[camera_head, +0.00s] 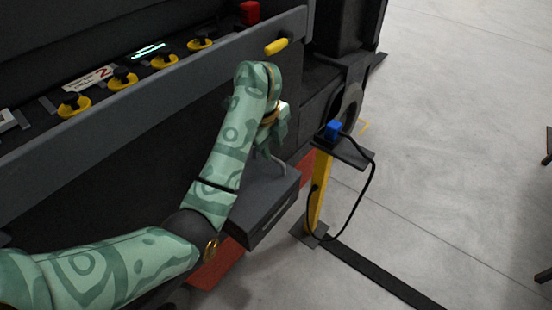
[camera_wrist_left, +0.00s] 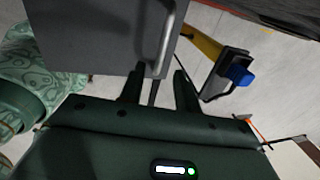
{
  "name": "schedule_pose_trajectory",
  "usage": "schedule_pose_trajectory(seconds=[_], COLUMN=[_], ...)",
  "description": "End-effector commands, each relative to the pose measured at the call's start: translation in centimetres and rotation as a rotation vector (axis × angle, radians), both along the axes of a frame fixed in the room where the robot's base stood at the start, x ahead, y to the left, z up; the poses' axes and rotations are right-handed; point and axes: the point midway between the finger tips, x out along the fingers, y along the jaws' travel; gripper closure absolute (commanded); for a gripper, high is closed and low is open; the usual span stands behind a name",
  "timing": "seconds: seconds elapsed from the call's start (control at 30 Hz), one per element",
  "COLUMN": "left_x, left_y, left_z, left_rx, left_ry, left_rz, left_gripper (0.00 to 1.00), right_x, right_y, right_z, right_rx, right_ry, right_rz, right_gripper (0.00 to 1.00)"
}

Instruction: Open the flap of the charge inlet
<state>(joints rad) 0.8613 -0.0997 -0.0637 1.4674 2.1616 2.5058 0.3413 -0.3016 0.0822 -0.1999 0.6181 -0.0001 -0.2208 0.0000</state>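A dark grey panel (camera_head: 270,195) on a box-like housing sticks out low from the side of the black machine. I take this panel to be the inlet flap, but whether it is open or shut I cannot tell. In the left wrist view the panel (camera_wrist_left: 95,35) fills the upper left, with a metal bar handle (camera_wrist_left: 172,38) along its right side. My left gripper (camera_wrist_left: 158,76) is open, with its two fingers apart and the handle's lower end just ahead between them. In the head view my left gripper (camera_head: 275,128) is partly hidden behind its own wrist, above the panel. My right gripper is out of view.
A yellow post (camera_head: 319,190) with a small dark shelf and a blue plug (camera_head: 333,130) on a black cable stands right of the panel. The floor at right is mostly clear.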

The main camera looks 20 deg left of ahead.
Motion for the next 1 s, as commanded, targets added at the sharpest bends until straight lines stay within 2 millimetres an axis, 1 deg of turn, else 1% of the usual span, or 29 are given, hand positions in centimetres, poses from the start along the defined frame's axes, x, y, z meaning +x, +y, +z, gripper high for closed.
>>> schedule_pose_trajectory(seconds=[0.03, 0.1, 0.2, 0.3, 0.57, 0.6, 0.67, 0.7, 0.73, 0.9, 1.0], left_x=[0.2, 0.4, 0.6, 0.7, 0.8, 0.8, 0.8, 0.8, 0.8, 0.8, 0.7], left_y=[0.0, -0.1, -0.2, -0.2, -0.3, -0.3, -0.3, -0.3, -0.3, -0.2, 0.2], left_z=[-1.8, -2.7, -3.6, -3.9, -3.8, -3.8, -3.8, -3.8, -3.8, -3.8, -3.5], left_rx=[0.001, 0.001, 0.002, 0.001, 0.001, 0.001, 0.001, 0.001, 0.001, 0.001, -0.003], left_ry=[0.007, 0.005, 0.002, 0.001, -0.003, -0.003, -0.002, -0.002, -0.002, -0.003, -0.012], left_rz=[0.001, 0.0, 0.0, 0.0, 0.0, 0.0, 0.0, 0.0, 0.0, 0.0, 0.001], left_gripper=[0.67, 0.67, 0.67, 0.67, 0.67, 0.7, 0.87, 0.98, 1.0, 1.0, 1.0], right_x=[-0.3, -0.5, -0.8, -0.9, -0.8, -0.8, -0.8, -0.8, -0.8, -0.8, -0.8], right_y=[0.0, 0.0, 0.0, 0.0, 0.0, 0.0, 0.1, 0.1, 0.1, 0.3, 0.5], right_z=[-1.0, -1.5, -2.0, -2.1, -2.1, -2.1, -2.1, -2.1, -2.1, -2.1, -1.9], right_rx=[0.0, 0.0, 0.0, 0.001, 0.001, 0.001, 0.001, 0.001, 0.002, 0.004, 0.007], right_ry=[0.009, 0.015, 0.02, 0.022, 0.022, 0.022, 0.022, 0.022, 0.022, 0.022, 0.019], right_rz=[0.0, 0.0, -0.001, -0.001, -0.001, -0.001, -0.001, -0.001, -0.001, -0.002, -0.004], right_gripper=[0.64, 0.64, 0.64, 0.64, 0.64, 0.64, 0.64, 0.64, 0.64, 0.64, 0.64])
